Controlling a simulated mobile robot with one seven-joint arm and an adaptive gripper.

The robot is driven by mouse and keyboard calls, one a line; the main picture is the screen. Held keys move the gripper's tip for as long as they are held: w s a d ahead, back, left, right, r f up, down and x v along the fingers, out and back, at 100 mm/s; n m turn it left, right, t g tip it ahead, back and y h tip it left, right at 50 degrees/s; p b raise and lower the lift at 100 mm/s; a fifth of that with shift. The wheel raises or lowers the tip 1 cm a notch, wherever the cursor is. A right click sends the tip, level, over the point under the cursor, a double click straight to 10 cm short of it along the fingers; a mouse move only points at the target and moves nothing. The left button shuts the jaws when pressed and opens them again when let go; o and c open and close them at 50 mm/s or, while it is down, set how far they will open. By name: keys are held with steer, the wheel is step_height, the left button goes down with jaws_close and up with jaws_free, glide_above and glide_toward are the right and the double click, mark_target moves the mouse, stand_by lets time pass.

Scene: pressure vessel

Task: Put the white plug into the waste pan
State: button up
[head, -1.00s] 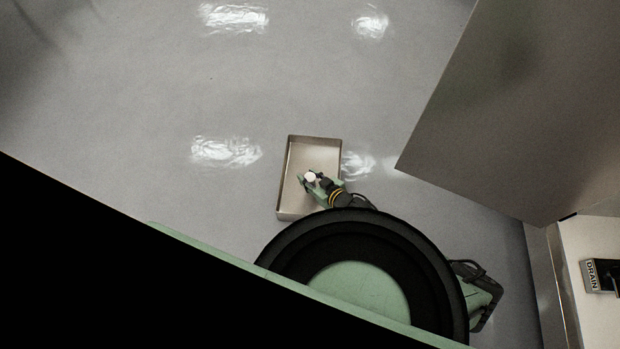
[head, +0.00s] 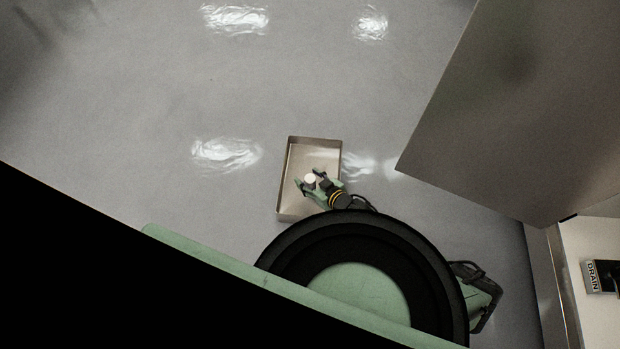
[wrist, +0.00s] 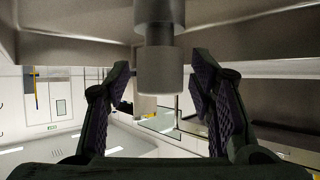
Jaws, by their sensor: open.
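The white plug (head: 310,178) shows from above as a small round white top between the fingers of my gripper (head: 311,181). In the wrist view the plug (wrist: 160,72) is a grey cylinder with a darker stem, between the fingers. My gripper (wrist: 162,95) is open, with a gap on both sides of the plug. The waste pan (head: 331,143) is a shallow rectangular metal tray on the floor, and the plug and fingers appear over its inside. The plug's far end is cut off in the wrist view, so I cannot tell whether it touches the pan floor.
Open grey floor (head: 120,110) lies around the pan to the left and beyond. A large metal panel (head: 510,110) stands at the right. A block marked DRAIN (head: 600,277) sits on a pale surface at the far right.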

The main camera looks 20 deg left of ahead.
steer(key=p+v, duration=0.2)
steer(key=v, duration=1)
steer(key=shift+r, duration=0.2)
